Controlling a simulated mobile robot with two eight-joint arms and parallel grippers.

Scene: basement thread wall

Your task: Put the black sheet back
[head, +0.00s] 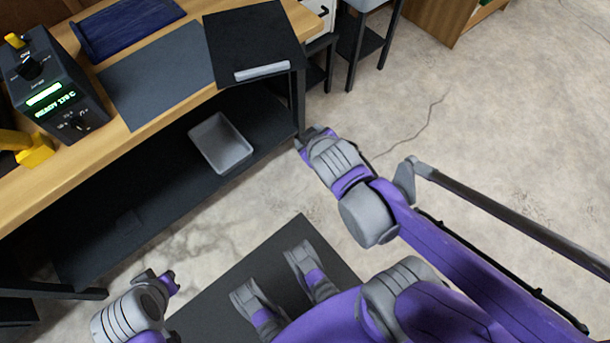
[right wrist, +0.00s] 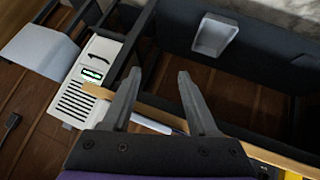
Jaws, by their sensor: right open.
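The black sheet (head: 250,30) lies flat at the right end of the wooden workbench in the head view, reaching its front edge. A light grey bar (head: 262,71) lies along its front side. My left gripper (head: 163,284) is low at the bottom left, in front of the bench and apart from the sheet; its jaws are too unclear to read. My right arm reaches in from the right, ending near the bench's front right leg. In the right wrist view my right gripper (right wrist: 158,77) is open, with nothing between its fingers.
A dark grey mat (head: 158,75) lies left of the sheet, with a dark blue tray (head: 125,28) behind it. A black device (head: 52,85) with a green display stands further left. A grey bin (head: 220,143) sits on the lower shelf.

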